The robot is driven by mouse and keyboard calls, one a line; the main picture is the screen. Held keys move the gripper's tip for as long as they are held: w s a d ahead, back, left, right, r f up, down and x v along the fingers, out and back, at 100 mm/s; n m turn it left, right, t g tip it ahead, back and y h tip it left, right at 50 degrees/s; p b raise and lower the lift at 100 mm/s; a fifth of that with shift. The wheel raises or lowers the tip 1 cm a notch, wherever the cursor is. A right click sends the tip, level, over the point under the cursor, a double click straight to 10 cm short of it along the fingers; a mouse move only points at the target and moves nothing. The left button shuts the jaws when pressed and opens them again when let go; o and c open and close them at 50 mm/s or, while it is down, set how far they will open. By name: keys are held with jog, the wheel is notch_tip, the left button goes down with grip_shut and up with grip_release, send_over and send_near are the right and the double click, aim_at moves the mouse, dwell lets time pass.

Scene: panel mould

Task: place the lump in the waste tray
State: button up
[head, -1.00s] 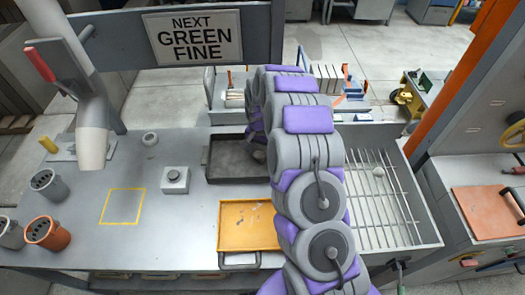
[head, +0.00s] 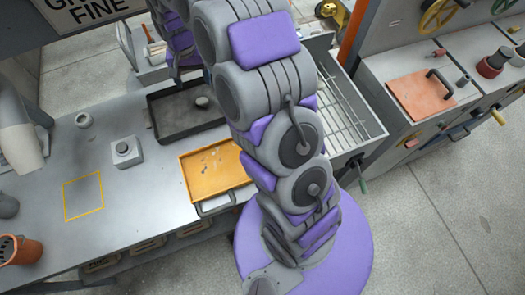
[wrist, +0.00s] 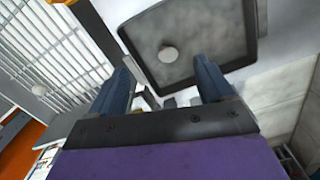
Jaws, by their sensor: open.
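A round grey lump (head: 202,102) lies inside a dark, shallow tray (head: 163,133) on the bench, toward its back right corner. In the wrist view the lump (wrist: 168,54) rests on the floor of the tray (wrist: 249,25), beyond the fingertips. My gripper (wrist: 165,80) is open, with its two blue-grey fingers apart and nothing between them. It is clear of the lump. I cannot tell from a label that the dark tray is the waste tray.
An orange tray (head: 186,176) sits in front of the dark one.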

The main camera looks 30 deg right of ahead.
jog(key=s+r+n, duration=0.2)
jog(key=s+r, duration=0.3)
jog(key=s, duration=0.5)
jog(key=s+r+n, duration=0.2)
jog(key=s+r, duration=0.4)
jog(key=s, duration=0.4)
jog(key=s+d+n+g, duration=0.1)
jog(key=s, duration=1.7)
jog(key=shift+d+r, duration=0.15)
jog(key=shift+d, duration=0.1)
jog(key=shift+a, duration=0.15)
